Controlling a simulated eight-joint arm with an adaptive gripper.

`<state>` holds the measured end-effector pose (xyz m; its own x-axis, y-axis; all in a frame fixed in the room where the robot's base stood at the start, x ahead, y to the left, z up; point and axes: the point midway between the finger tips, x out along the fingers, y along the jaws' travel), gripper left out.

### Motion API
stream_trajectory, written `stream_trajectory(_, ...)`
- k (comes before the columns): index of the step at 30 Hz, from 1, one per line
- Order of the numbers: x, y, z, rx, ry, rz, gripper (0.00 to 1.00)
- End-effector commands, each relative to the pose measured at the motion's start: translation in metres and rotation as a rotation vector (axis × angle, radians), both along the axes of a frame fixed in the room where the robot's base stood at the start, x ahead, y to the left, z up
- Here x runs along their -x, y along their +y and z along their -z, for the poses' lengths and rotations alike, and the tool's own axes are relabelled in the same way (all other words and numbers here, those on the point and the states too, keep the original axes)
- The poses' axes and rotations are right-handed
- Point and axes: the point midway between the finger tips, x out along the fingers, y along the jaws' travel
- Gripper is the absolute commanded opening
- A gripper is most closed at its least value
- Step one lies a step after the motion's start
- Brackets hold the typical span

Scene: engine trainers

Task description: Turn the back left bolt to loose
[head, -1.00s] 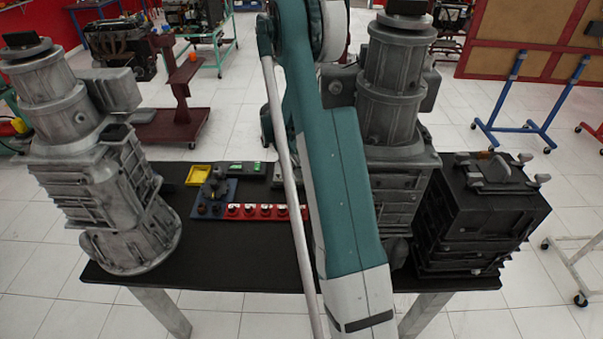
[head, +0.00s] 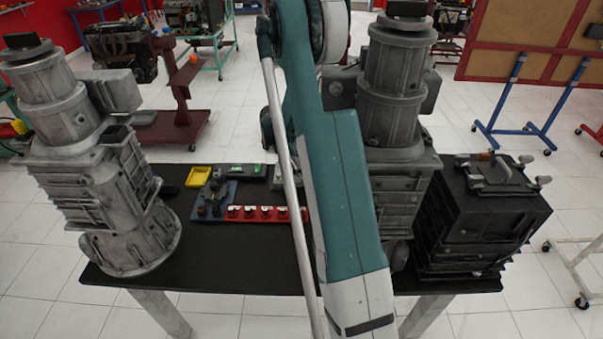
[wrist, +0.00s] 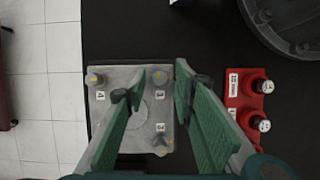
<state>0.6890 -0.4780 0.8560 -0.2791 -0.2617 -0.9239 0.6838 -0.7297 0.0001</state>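A grey plate (wrist: 130,130) in the wrist view carries bolts with yellow marks and small number labels. One bolt (wrist: 95,79) is at its upper left, one (wrist: 160,77) at its upper right and one (wrist: 161,145) at its lower right. The lower left corner is hidden by a finger. My gripper (wrist: 160,88) is open and empty, its green fingers spread on either side of the upper right bolt, apart from it. I cannot tell the height between them, nor which bolt is the back left one. In the head view my arm hides the gripper.
Grey engine housings (head: 100,190) (head: 395,120) stand at either side.

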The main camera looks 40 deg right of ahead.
Motion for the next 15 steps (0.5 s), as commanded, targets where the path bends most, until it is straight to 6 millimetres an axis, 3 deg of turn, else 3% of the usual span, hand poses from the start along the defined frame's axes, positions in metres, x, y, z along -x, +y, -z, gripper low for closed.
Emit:
stream_trajectory(8,-0.003,0.003,-0.010,0.000,0.000,0.000,0.26)
stream_trajectory(15,-0.011,0.011,-0.038,0.000,0.000,0.000,0.26)
